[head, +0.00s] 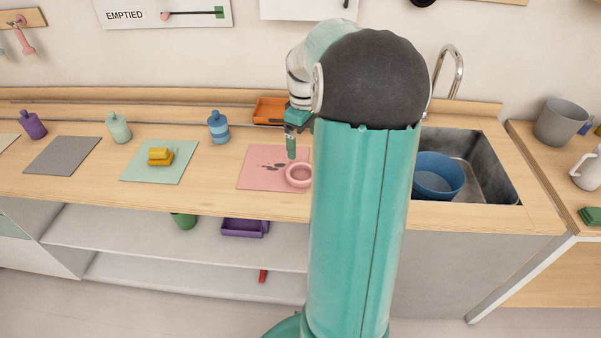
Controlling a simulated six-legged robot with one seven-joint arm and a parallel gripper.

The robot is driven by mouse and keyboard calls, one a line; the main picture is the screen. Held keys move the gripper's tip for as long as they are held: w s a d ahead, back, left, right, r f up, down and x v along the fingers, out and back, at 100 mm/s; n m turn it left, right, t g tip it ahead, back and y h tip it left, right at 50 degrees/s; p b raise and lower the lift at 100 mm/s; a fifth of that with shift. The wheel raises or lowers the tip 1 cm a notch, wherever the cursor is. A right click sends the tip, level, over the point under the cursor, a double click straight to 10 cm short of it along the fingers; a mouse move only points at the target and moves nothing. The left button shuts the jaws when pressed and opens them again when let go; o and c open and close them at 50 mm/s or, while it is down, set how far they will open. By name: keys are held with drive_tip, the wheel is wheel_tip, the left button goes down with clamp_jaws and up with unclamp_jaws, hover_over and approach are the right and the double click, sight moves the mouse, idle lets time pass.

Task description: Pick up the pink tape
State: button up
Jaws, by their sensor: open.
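The pink tape (299,174) is a ring lying flat on the right part of a pink mat (257,182) on the counter. My arm's column hides a bit of the tape's right side. My gripper (291,150) points down above the mat, just up and left of the tape in the picture. It is open, with nothing seen between its fingers. The fingers are small here, and their height above the mat is hard to tell.
A blue bottle (218,127) and an orange tray (270,110) stand behind the mat. Yellow blocks (160,156) lie on a green mat (136,173) to the left. A sink (484,168) with a blue bowl (438,175) is at right.

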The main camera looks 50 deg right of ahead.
hover_over(301, 176)
drive_tip(key=f, duration=0.6)
drive_tip(key=shift+s+a+f, duration=0.1)
drive_tip(key=shift+s, duration=0.25)
drive_tip(key=shift+w+f, duration=0.15)
drive_tip(key=shift+f, duration=1.3)
drive_tip(key=shift+w+f, duration=0.15)
drive_tip(key=shift+f, duration=1.3)
drive_tip(key=c, duration=1.1)
drive_tip(key=shift+r, duration=0.1)
